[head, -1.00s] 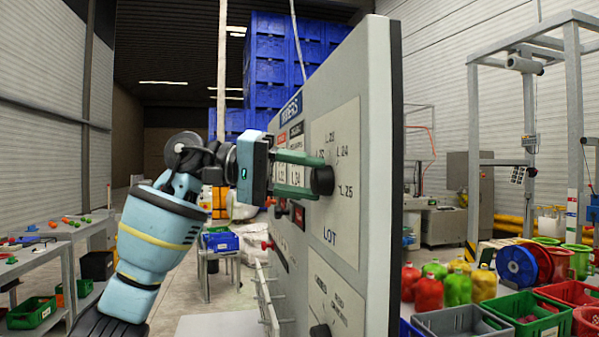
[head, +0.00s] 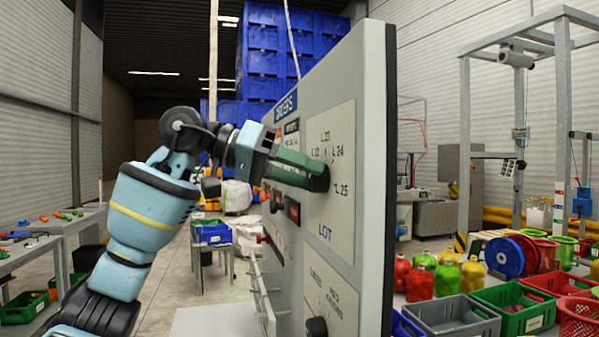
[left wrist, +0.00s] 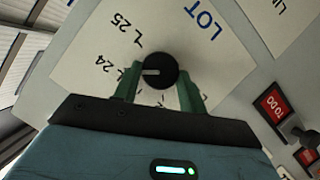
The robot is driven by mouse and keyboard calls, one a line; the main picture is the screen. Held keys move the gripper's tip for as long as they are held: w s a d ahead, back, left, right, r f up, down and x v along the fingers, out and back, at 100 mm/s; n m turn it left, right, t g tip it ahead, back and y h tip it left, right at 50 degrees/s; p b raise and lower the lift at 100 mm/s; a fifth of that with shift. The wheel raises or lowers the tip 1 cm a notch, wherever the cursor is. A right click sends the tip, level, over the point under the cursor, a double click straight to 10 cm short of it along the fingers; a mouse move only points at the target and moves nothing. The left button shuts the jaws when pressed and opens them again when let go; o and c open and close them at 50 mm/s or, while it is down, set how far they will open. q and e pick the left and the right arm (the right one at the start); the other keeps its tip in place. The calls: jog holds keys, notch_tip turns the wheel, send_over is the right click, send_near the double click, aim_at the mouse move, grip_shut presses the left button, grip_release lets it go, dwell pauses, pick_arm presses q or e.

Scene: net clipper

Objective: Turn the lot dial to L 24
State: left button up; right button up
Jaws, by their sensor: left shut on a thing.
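The lot dial is a round black knob (head: 320,180) on a pale plate (head: 343,232) marked LOT, with labels L 22 to L 25 around it. My left gripper (head: 306,173) reaches in from the left, its green fingers shut on the knob. In the left wrist view the knob (left wrist: 160,69) sits between the fingertips of the left gripper (left wrist: 159,84). The knob's white pointer (left wrist: 151,72) points left in that view, towards the tick by the L 24 label (left wrist: 103,72). The fingers hide some other labels there. My right gripper is not in view.
A second black knob (head: 317,328) is lower on the grey panel (head: 372,120). A red switch (head: 292,209) and a wire rack (head: 262,295) are on the panel left of the dial. Crates (head: 455,318) stand at the right.

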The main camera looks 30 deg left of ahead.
pick_arm(q)
jog(key=shift+r, duration=0.1)
jog(key=o, duration=1)
jog(key=shift+c, duration=0.2)
jog(key=shift+s+a+r, duration=0.1)
jog(key=shift+s+a, duration=0.15)
jog(key=shift+a, duration=0.2)
jog(key=v, duration=0.6)
jog(key=shift+s+a+r, duration=0.2)
jog(key=shift+s, duration=0.05)
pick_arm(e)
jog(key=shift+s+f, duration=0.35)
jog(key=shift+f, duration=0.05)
pick_arm(q)
jog(key=shift+f, duration=0.1)
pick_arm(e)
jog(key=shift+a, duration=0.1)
